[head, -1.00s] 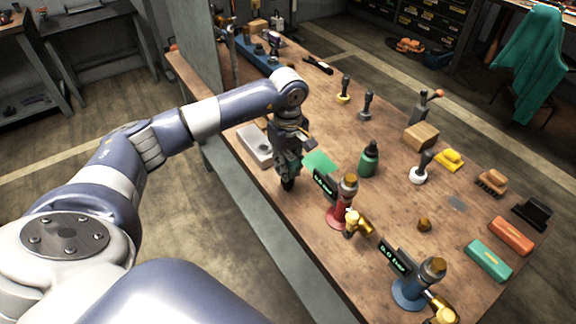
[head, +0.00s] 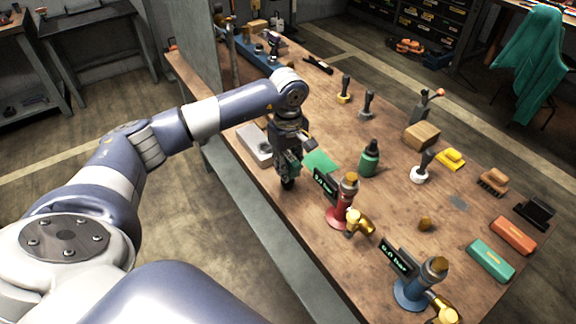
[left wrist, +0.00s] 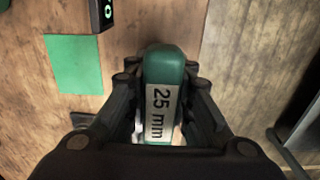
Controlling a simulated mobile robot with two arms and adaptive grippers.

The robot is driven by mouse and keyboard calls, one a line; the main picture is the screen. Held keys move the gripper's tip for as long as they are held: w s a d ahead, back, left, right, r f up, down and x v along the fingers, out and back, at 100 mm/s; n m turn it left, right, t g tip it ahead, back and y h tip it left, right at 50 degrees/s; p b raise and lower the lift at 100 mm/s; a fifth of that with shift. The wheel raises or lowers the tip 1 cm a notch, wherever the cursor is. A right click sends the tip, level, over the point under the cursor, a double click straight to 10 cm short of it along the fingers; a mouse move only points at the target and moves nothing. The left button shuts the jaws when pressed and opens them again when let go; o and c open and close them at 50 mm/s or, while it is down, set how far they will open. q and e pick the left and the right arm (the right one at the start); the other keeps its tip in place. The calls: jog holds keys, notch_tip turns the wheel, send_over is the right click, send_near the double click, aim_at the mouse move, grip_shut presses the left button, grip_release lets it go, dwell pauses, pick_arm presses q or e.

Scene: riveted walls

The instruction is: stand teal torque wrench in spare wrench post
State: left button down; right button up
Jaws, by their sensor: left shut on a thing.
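My left gripper (head: 288,182) points down over the near left edge of the workbench. In the left wrist view its fingers are shut on a dark green, rounded piece (left wrist: 164,66) with a white "25 mm" label. I take it for the teal torque wrench, though its lower part is hidden. In the head view the fingers mostly cover it. A flat green patch (head: 320,163) lies on the bench just right of the gripper and also shows in the left wrist view (left wrist: 74,64). I cannot tell which fixture is the spare wrench post. My right gripper is not in view.
A red-based stand (head: 338,216) with a brass fitting and small display is close right of the gripper. A blue-based stand (head: 413,294) is nearer. A green bottle (head: 369,160), cardboard block (head: 421,136), orange case (head: 513,236) and teal case (head: 490,262) stand on the bench.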

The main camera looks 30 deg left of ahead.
pick_arm(q)
jog(key=shift+f+b, duration=0.75)
jog(key=shift+f, duration=0.15)
jog(key=c, duration=1.3)
grip_release()
jog(key=shift+c, duration=0.2)
jog(key=shift+r, duration=0.1)
notch_tip(320, 180, up, 12)
